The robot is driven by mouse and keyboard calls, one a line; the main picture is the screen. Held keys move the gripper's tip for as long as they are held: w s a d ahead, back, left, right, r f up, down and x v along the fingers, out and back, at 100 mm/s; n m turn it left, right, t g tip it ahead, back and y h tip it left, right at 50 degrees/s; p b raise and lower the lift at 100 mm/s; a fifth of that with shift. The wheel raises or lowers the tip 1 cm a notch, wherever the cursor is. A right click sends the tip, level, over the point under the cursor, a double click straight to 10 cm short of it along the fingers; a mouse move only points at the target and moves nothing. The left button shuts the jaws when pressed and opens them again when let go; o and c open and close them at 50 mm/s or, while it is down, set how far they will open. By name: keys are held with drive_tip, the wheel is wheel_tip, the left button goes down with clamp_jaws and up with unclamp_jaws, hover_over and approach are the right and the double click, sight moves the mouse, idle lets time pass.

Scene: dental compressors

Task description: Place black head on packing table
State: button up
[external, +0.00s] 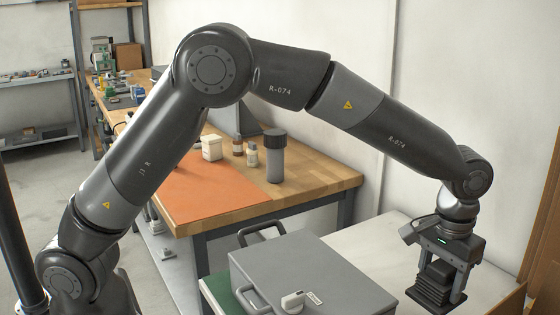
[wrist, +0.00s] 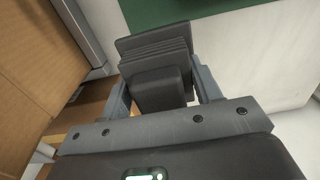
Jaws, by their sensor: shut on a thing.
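The black head (external: 434,283) is a dark block with stacked fins. My gripper (external: 442,278) points down at the right of the external view and is shut on it, holding it in the air. In the wrist view the head (wrist: 158,82) sits between the two grey fingers (wrist: 162,90), fins toward the top of the picture. A wooden table (external: 315,182) with an orange mat (external: 205,190) stands behind, left of my gripper. A pale surface (external: 350,243) lies low beside and behind the gripper. I cannot tell which is called the packing table.
A grey case (external: 310,275) rests on a green surface (external: 222,296) left of my gripper. A grey dark-capped cylinder (external: 275,160), small bottles (external: 252,155) and a white box (external: 211,147) stand on the wooden table.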

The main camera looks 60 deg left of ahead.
drive_tip(key=shift+d, duration=0.2)
drive_tip(key=w+a+f, duration=0.2)
drive_tip(key=w, duration=0.1)
drive_tip(key=w+a+f, duration=0.2)
drive_tip(key=w+a, duration=0.1)
drive_tip(key=w+a+f, duration=0.2)
drive_tip(key=w+f, duration=0.1)
drive_tip(key=shift+a, duration=0.15)
drive_tip(key=shift+f, duration=1.95)
drive_tip(key=shift+f, duration=0.15)
drive_tip(key=o, duration=1.4)
